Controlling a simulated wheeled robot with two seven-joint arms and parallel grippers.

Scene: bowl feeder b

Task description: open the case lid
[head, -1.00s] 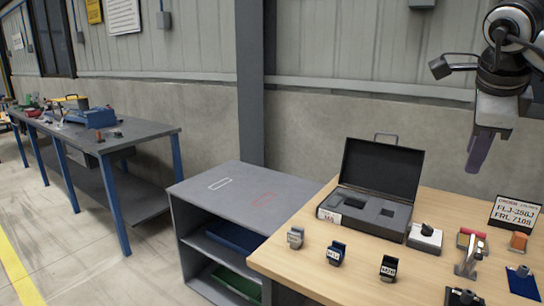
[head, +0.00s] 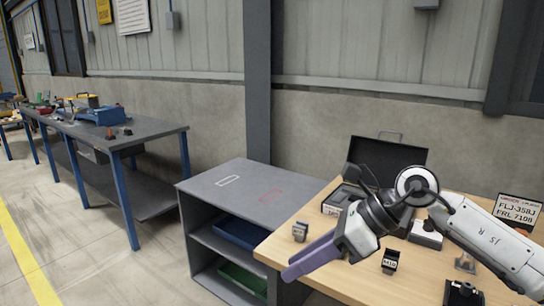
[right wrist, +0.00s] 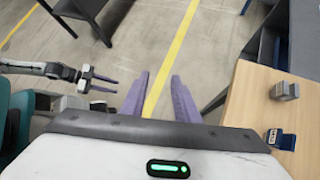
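The black case (head: 333,201) stands on the wooden table in the head view. Its lid (head: 408,157) is up, leaning back, with a handle on its top edge. My right arm crosses in front and hides much of the case's inside. My right gripper (head: 292,268) is left of and nearer than the case, out over the table's left edge, apart from the lid. Its two purple fingers (right wrist: 160,100) are apart and empty in the right wrist view. My left gripper (right wrist: 104,83) shows at the left of that view, fingers apart and empty.
On the wooden table (head: 330,265) are small labelled blocks (head: 300,231) and (head: 390,260), a white block (head: 426,234) and a sign (head: 518,211). A grey shelf unit (head: 240,185) adjoins on the left. A blue-legged bench (head: 110,135) stands farther left. The floor between is clear.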

